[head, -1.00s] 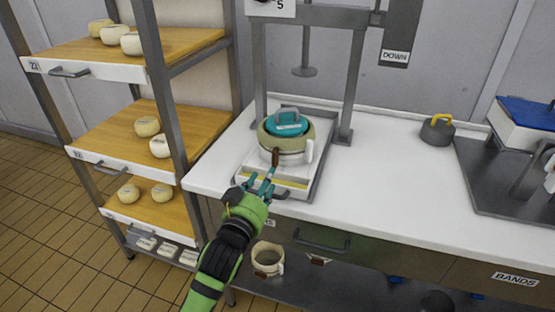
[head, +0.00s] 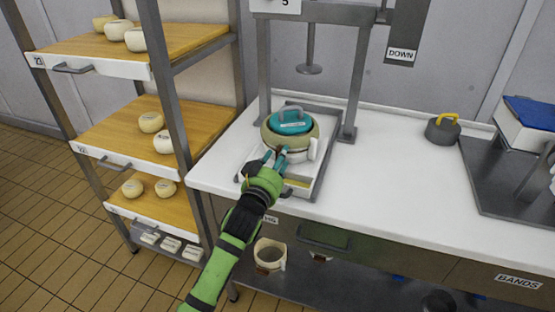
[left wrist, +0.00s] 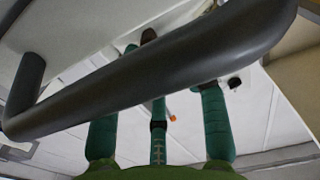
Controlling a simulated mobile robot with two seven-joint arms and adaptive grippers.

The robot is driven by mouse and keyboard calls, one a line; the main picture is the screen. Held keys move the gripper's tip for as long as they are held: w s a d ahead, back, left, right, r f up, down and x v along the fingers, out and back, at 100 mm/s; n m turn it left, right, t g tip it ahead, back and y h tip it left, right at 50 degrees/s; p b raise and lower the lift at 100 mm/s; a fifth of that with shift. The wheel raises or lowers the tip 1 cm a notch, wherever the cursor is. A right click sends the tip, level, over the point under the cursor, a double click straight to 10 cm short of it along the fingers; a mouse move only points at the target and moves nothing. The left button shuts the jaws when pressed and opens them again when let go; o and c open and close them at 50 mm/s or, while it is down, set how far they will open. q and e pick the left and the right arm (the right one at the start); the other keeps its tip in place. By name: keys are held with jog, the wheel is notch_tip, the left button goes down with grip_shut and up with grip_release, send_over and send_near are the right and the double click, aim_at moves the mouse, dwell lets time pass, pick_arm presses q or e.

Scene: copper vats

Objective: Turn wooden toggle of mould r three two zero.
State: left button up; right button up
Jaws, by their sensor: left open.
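The mould (head: 307,147) is a cream round vessel with a white handle at its right, standing on the press tray (head: 322,172). A teal lid (head: 292,122) with a grey handle sits in its top. Its label is too small to read. My left gripper (head: 275,159) is open at the mould's front left, its teal fingers against or just before its lower wall. The brown wooden toggle is hidden behind the fingers in the head view. In the left wrist view, a small brown piece (left wrist: 148,35), perhaps the toggle, shows beyond the fingers. My right gripper is out of view.
A dark grey bar handle (left wrist: 150,80) crosses close before the left wrist camera. Press posts (head: 356,85) stand behind the mould. A grey weight (head: 442,132) with a yellow handle sits right on the white counter (head: 400,170). A cheese rack (head: 178,115) stands left.

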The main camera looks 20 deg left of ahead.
pick_arm(q)
grip_shut()
jog(key=n+p, duration=0.1)
jog(key=n, duration=0.1)
jog(key=n+p, duration=0.1)
jog(key=shift+a+r+n, duration=0.1)
jog(key=shift+r+n, duration=0.1)
jog(key=shift+n, duration=0.2)
jog(key=n+p, duration=0.1)
jog(key=n, duration=0.1)
jog(key=n+p, duration=0.2)
jog(key=n, duration=0.1)
jog(key=shift+a+n, duration=0.2)
jog(key=shift+n, duration=0.1)
jog(key=n+p, duration=0.1)
jog(key=n, duration=0.3)
jog(key=shift+a+f+p, duration=0.1)
jog(key=shift+p, duration=0.25)
jog(key=shift+a+f+n+p, duration=0.15)
jog(key=shift+n+p, duration=0.2)
jog(key=shift+n, duration=1.85)
